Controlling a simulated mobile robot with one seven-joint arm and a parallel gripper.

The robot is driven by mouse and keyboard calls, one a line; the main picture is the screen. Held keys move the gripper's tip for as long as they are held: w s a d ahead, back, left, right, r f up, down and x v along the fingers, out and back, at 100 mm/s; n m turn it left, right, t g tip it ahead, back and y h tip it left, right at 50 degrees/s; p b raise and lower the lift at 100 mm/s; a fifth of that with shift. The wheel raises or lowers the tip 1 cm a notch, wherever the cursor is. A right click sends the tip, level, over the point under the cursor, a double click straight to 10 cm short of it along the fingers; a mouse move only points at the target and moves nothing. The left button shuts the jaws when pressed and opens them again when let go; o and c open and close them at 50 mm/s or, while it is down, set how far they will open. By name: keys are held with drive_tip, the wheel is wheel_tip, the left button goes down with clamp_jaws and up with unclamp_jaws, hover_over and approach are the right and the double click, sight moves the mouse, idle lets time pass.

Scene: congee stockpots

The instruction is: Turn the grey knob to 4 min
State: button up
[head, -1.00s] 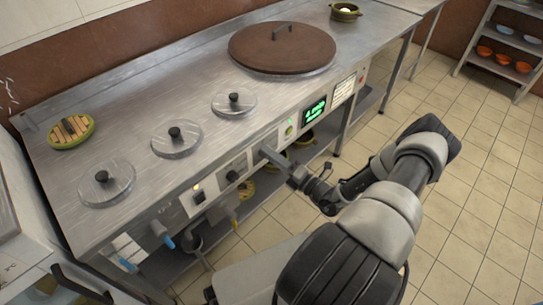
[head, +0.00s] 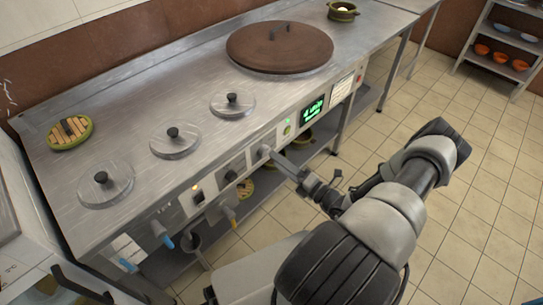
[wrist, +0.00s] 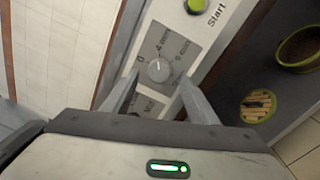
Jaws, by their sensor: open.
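The grey knob (wrist: 159,70) is round and sits on a grey dial plate (wrist: 172,48) with markings around it, including 0, 4 min and 5 min. Its pointer direction is too small to read surely. It also shows on the front panel in the head view (head: 263,151). My gripper (wrist: 160,78) is open and empty, with one finger on each side of the knob in the wrist view; it looks apart from the knob. In the head view my gripper (head: 275,157) is just in front of the knob. A green-lit display (head: 313,110) shows small text beginning with 4.
A green Start button (wrist: 195,5) is beside the dial plate. A black knob (head: 231,175) and taps (head: 162,234) are further left on the front. Lidded pots and a large brown lid (head: 280,46) are on the counter. Floor at right is clear.

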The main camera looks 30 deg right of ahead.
drive_tip(key=v, duration=1.3)
drive_tip(key=shift+p, duration=0.45)
drive_tip(key=shift+f, duration=0.1)
